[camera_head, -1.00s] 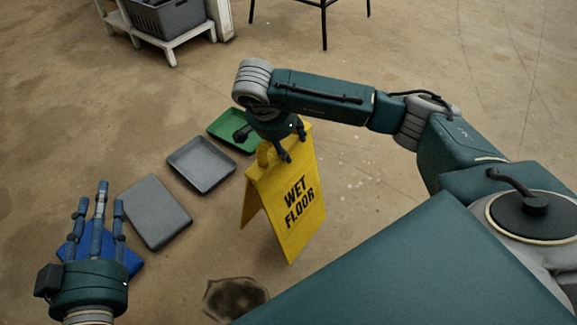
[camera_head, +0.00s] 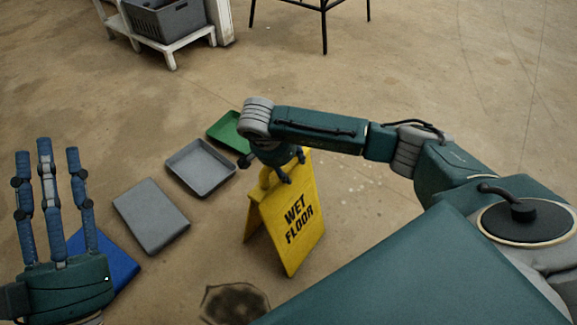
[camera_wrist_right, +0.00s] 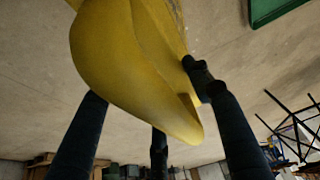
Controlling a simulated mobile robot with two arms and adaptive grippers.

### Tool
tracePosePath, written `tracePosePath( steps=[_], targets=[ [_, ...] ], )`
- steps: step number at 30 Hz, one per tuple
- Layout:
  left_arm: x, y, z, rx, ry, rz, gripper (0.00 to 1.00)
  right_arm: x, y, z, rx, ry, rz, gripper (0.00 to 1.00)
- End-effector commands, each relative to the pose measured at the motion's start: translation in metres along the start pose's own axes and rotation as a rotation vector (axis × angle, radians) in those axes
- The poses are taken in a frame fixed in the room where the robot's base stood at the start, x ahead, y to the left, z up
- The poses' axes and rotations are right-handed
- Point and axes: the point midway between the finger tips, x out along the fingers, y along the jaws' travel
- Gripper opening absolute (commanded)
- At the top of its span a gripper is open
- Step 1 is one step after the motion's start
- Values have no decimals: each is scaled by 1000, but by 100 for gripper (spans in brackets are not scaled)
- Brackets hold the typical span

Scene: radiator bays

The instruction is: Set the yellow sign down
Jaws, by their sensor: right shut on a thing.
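The yellow wet floor sign (camera_head: 287,217) stands upright, its two panels spread like a tent, right of the trays in the head view. I cannot tell whether its feet touch the floor. My right gripper (camera_head: 277,168) is shut on the top of the sign. In the right wrist view the sign's yellow top (camera_wrist_right: 135,60) fills the space between my dark fingers. My left gripper (camera_head: 52,205) is at the lower left with its fingers straight and spread, empty, above the floor and partly in front of a blue flat item.
A green tray (camera_head: 229,131), a grey tray (camera_head: 200,167), a grey flat lid or tray (camera_head: 151,215) and a blue one (camera_head: 115,262) lie in a row on the floor. A dark stain (camera_head: 234,303) is near the sign. A white stand with a grey crate (camera_head: 165,18) is at the back.

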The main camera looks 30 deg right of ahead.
Motion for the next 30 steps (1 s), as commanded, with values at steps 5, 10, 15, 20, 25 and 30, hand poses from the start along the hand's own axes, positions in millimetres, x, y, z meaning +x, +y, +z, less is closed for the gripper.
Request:
tracePosePath(
  steps=[5, 10, 15, 20, 25, 30],
  targets=[
    [0, 0, 0, 0, 0, 0, 40, -2, -1, -1, 1, 1, -2, 0],
    [0, 0, -3, 0, 13, 0, 40, 0, -1, 0, 1, 1, -2, 0],
    [0, 0, -3, 0, 13, 1, 40, 1, 0, 0, -1, 0, 0, 68],
    [0, 0, -2, 0, 12, 1, 40, 0, 0, 0, -1, 0, 0, 68],
    [1, 0, -1, 0, -1, 0, 40, -3, 0, 0, -1, 0, 0, 68],
    [-1, -3, 28, 5, -135, -6, 40, -20, -1, -1, -2, 0, -2, 68]
  ],
)
